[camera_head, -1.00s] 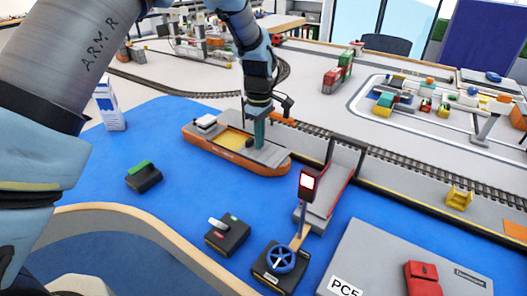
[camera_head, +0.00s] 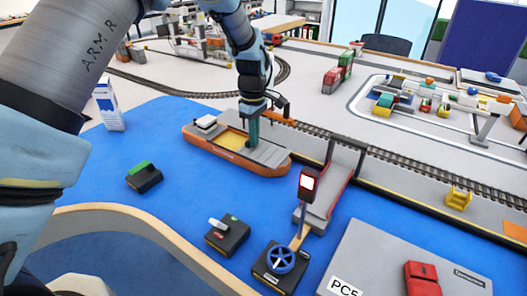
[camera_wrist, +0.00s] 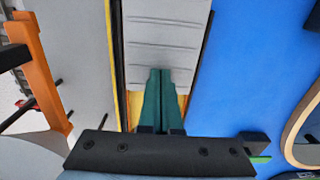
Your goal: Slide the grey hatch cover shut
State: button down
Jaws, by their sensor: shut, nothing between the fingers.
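The grey hatch cover (camera_head: 268,154) lies over the right part of the orange-hulled ship (camera_head: 240,158). The yellow hold (camera_head: 232,139) shows open to its left. In the wrist view the ribbed cover (camera_wrist: 165,35) fills the top middle, with yellow hold (camera_wrist: 134,108) on both sides of my fingers. My gripper (camera_head: 253,144) points down at the cover's left edge, its teal fingers shut together. In the wrist view my fingertips (camera_wrist: 160,72) overlap the cover's near edge. I cannot tell if they touch it.
An orange post (camera_wrist: 42,70) stands at the left in the wrist view. A blue wheel (camera_head: 280,259) and a black lever box (camera_head: 228,236) stand in front.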

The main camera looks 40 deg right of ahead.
jog(key=shift+w+a+p, duration=0.2)
jog(key=shift+w+a, duration=0.3)
jog(key=shift+w, duration=1.3)
jog(key=shift+w+a+p, duration=0.15)
jog(key=shift+w+a, duration=0.35)
jog(key=shift+w, duration=1.35)
jog(key=shift+w+a+p, duration=0.2)
jog(key=shift+w+a, duration=0.3)
jog(key=shift+w, duration=1.3)
jog(key=shift+s, duration=0.1)
jog(key=shift+s+d+r, duration=0.2)
jog(key=shift+s+r, duration=0.05)
jog(key=shift+s, duration=0.25)
notch_tip(320, 180, up, 10)
jog(key=p, duration=0.7)
